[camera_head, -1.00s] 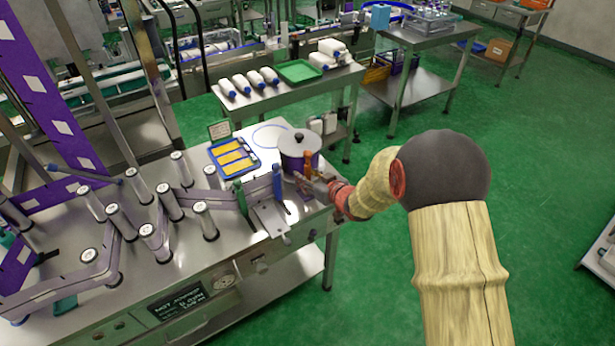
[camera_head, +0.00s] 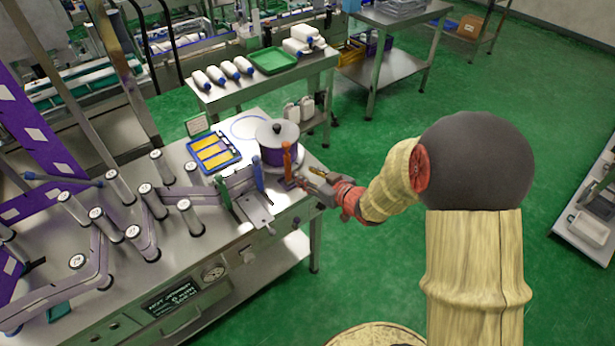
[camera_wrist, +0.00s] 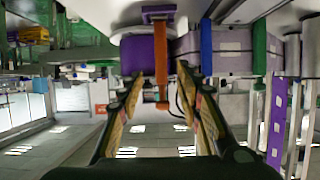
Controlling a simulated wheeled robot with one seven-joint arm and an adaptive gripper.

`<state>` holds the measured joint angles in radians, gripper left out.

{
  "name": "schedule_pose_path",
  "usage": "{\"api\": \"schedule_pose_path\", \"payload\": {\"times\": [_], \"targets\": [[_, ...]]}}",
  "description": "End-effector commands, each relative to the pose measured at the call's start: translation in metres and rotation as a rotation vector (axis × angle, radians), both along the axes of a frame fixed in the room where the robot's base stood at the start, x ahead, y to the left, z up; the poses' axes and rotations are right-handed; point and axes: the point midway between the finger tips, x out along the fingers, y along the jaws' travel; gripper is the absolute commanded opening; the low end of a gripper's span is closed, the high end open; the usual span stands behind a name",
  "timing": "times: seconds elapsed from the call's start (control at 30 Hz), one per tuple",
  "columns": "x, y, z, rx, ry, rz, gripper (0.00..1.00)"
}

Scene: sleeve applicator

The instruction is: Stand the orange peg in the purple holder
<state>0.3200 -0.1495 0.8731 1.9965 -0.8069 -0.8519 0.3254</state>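The orange peg (camera_head: 287,160) stands upright at the table's right end, in front of the purple pot. In the wrist view, which looks inverted, the peg (camera_wrist: 161,62) meets the small purple holder (camera_wrist: 158,10) at its foot. It appears to stand in the holder, though the head view is too small to confirm the seating. My gripper (camera_head: 300,181) is just right of the peg. In the wrist view my gripper's fingers (camera_wrist: 162,82) are spread apart, with a gap on each side of the peg; it looks open and not holding it.
A blue peg (camera_head: 257,173) and a green peg (camera_head: 224,192) stand left of the orange one. The lidded purple pot (camera_head: 278,146) is close behind. A blue tray (camera_head: 238,160) with yellow pieces lies farther left. Green floor is free on the right.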

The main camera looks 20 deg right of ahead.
Motion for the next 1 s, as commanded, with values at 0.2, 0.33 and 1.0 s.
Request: {"api": "schedule_pose_path", "payload": {"times": [0.2,0.33,1.0], "targets": [[0.000,-0.023,0.050,-0.122,0.047,-0.112,0.35],[-0.022,-0.040,0.099,-0.203,0.128,-0.234,0.35],[-0.295,0.032,0.190,-0.109,0.656,-0.309,0.35]]}}
